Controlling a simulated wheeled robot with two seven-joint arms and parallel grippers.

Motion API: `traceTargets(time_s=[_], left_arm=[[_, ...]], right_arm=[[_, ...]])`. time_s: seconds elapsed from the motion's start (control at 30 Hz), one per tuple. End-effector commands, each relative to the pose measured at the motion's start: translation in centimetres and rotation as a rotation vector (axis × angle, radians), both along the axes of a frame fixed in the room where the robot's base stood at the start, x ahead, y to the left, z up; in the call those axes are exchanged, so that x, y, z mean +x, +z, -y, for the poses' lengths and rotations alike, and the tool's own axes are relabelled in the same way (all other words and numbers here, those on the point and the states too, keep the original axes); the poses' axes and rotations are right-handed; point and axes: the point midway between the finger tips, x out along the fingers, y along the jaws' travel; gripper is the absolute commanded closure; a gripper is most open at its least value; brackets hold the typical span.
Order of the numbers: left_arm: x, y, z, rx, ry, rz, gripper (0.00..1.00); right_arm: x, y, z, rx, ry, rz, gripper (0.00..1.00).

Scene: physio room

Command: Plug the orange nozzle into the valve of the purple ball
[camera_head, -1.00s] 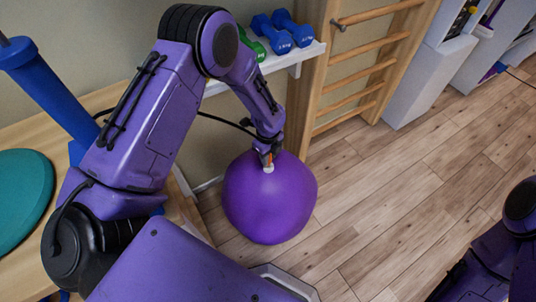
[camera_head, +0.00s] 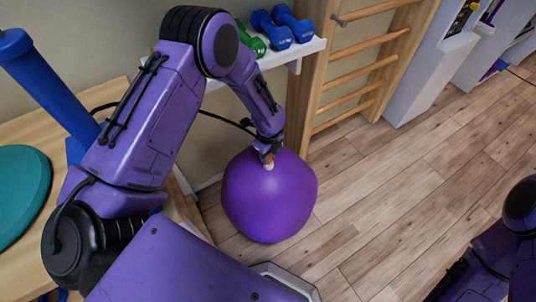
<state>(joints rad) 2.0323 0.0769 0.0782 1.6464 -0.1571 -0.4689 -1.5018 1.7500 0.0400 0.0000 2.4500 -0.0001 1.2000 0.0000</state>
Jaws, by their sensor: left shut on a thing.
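The purple ball (camera_head: 272,208) rests on the wooden floor near the wall, below my left arm. My left gripper (camera_head: 267,158) points down at the top of the ball and is shut on the orange nozzle (camera_head: 265,160), of which only a small bit shows. A small pale piece at the nozzle's lower end (camera_head: 269,166) meets the top of the ball. The valve is hidden there, and I cannot tell whether the nozzle is in it. A black hose runs from behind my left arm to the gripper. My right gripper is out of view; only part of my right arm shows at lower right.
A white shelf (camera_head: 308,50) holds blue dumbbells (camera_head: 292,24) and a green one (camera_head: 250,42) behind the arm. Wooden wall bars (camera_head: 365,66) stand right of it. A wooden table (camera_head: 18,258) at left bears a blue pump (camera_head: 48,82) and a teal disc (camera_head: 18,195). Floor at right is clear.

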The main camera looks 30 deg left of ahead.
Motion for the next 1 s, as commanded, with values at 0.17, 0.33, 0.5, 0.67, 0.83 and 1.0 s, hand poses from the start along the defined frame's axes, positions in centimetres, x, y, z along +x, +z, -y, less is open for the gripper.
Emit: traceTargets(time_s=[0.17,0.33,0.5,0.67,0.83,1.0], left_arm=[[0.01,-0.24,0.00,0.000,0.001,0.000,1.00],[0.01,-0.49,0.01,0.000,0.001,0.001,1.00],[0.01,-0.74,0.01,0.000,0.000,0.001,1.00],[0.02,-0.69,0.00,0.000,0.000,0.000,0.44],[0.00,-0.70,0.00,0.000,0.000,0.000,0.43],[0.00,-0.71,0.00,0.000,0.000,0.000,0.43]], right_arm=[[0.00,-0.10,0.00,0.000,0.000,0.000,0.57],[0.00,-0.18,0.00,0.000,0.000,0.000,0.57],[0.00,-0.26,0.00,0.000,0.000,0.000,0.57],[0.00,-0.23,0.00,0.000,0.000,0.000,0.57],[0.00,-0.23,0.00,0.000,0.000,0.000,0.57],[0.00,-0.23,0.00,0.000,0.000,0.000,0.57]])
